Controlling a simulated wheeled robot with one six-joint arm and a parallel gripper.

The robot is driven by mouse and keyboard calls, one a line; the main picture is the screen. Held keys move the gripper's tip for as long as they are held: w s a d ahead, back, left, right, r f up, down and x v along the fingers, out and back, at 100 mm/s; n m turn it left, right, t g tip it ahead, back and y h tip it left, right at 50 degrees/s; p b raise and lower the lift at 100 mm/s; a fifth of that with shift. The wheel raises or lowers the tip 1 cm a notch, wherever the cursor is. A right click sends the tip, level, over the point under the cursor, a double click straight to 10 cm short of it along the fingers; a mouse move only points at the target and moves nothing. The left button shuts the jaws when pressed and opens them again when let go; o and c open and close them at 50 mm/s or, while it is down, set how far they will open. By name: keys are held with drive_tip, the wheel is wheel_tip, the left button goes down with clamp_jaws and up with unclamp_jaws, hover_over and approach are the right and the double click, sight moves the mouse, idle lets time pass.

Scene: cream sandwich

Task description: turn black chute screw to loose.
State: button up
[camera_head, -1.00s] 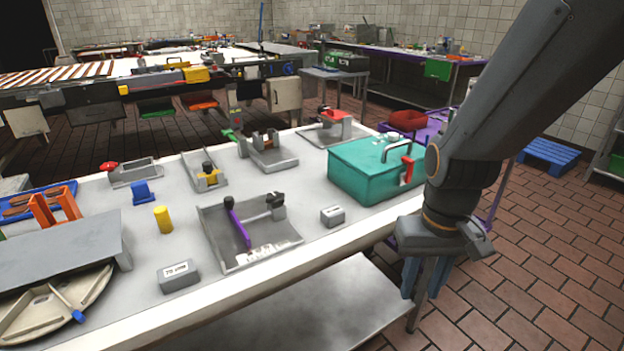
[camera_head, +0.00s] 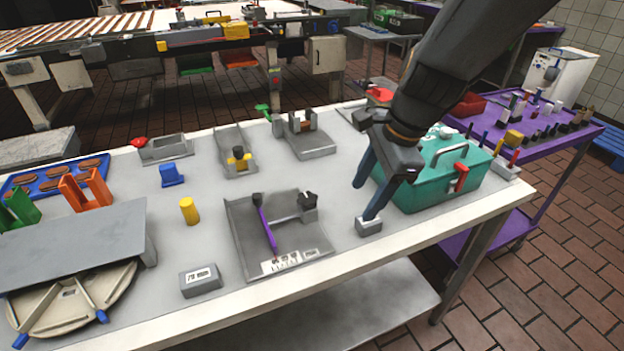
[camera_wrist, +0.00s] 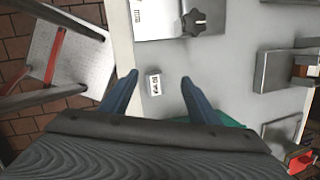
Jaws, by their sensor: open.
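The black chute screw is a dark lobed knob (camera_head: 307,199) on a grey post at the right side of a grey metal chute tray (camera_head: 245,240). A purple lever (camera_head: 267,230) with a black end stands in the same tray. In the wrist view the black knob (camera_wrist: 194,22) shows at the top, ahead of the fingers. My gripper (camera_head: 365,200) is open and empty, with blue fingers pointing down over the table to the right of the knob. In the wrist view, my gripper (camera_wrist: 159,77) has its fingertips apart on either side of a small labelled block (camera_wrist: 153,85).
The small grey block (camera_head: 369,228) sits below my fingers. A teal box (camera_head: 430,185) with a handle stands close behind and right of my gripper. A labelled grey block (camera_head: 201,281) and a yellow cylinder (camera_head: 189,211) lie left of the tray.

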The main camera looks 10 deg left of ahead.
sight(308, 198)
drive_tip(key=w+a+r+m+y+p, duration=0.2)
drive_tip(key=a+r+m, duration=0.2)
drive_tip(key=a+m, duration=0.3)
drive_tip(key=shift+n+h, duration=0.3)
drive_tip(key=x, duration=0.4)
drive_tip(key=a+x, duration=0.1)
drive_tip(key=x, duration=0.3)
drive_tip(key=shift+s+a+r, duration=0.1)
drive_tip(key=shift+s+r, duration=0.15)
drive_tip(key=c, duration=1)
